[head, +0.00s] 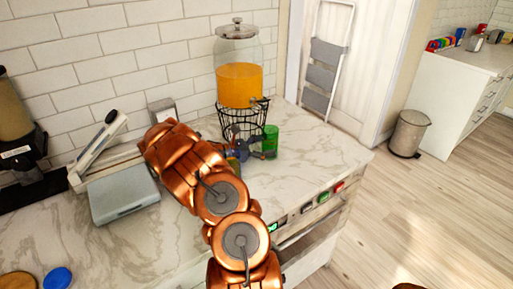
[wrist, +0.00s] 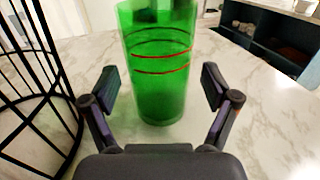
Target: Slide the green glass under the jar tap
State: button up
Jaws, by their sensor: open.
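The green glass (head: 270,142) stands upright on the marble counter, just right of the black wire stand (head: 236,121). In the wrist view the green glass (wrist: 157,70) is straight ahead, between and beyond my open fingers, with red lines around it. My gripper (wrist: 157,90) is open, with a gap to the glass on each side. In the head view my gripper (head: 256,154) is low at the counter, left of the glass. The jar (head: 240,84) of orange liquid sits on the stand. Its tap (head: 262,101) points right, above the glass.
The wire stand (wrist: 35,85) is close on the left in the wrist view. A grey slicer-like appliance (head: 122,192) is at the left on the counter. The counter (head: 325,150) right of the glass is clear up to its edge.

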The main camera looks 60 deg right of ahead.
jog(key=shift+s+d, duration=0.45)
jog(key=c, duration=1.4)
jog(key=shift+w+d, duration=0.5)
jog(key=shift+w, duration=0.3)
jog(key=shift+w+d, duration=0.45)
jog(key=shift+w, duration=0.3)
jog(key=o, duration=1.4)
jog(key=shift+r, duration=0.1)
